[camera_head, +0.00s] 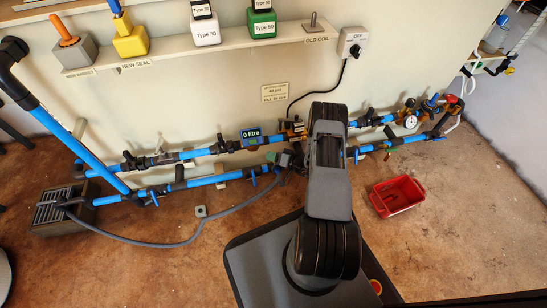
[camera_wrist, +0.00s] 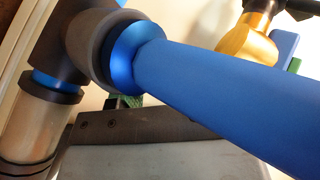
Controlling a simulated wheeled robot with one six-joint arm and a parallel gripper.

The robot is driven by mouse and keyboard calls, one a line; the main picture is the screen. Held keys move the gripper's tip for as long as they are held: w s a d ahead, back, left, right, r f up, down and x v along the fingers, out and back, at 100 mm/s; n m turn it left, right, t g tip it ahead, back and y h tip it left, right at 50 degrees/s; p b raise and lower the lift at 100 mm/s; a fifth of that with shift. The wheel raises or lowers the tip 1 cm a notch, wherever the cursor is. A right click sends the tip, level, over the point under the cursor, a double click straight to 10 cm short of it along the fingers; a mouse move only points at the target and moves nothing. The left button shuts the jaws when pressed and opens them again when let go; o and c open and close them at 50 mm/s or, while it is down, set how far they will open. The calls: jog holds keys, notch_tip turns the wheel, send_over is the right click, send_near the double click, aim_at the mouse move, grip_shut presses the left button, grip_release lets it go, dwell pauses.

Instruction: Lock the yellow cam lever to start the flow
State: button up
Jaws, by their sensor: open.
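No yellow cam lever stands out clearly in either view. A gold-yellow fitting (camera_wrist: 250,38) with a dark top shows at the upper right of the wrist view, behind a thick blue pipe (camera_wrist: 225,85). My arm (camera_head: 330,170) reaches over the pipework in the head view and hides part of it. My gripper is hidden there. A dark bar with screws and a grey plate (camera_wrist: 150,140), which looks like part of my gripper, lies low in the wrist view below the blue pipe. I see nothing held, and the fingertips are not clear.
The blue pipes (camera_head: 215,181) run along the wall with a "0 litre" meter (camera_head: 252,136) and a gauge (camera_head: 410,122). A shelf (camera_head: 150,64) holds seals above. A red bin (camera_head: 397,196) and a dark drain box (camera_head: 62,222) stand on the floor. A grey hose (camera_head: 170,245) curves across it.

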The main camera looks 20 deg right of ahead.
grip_shut()
dwell(0.3)
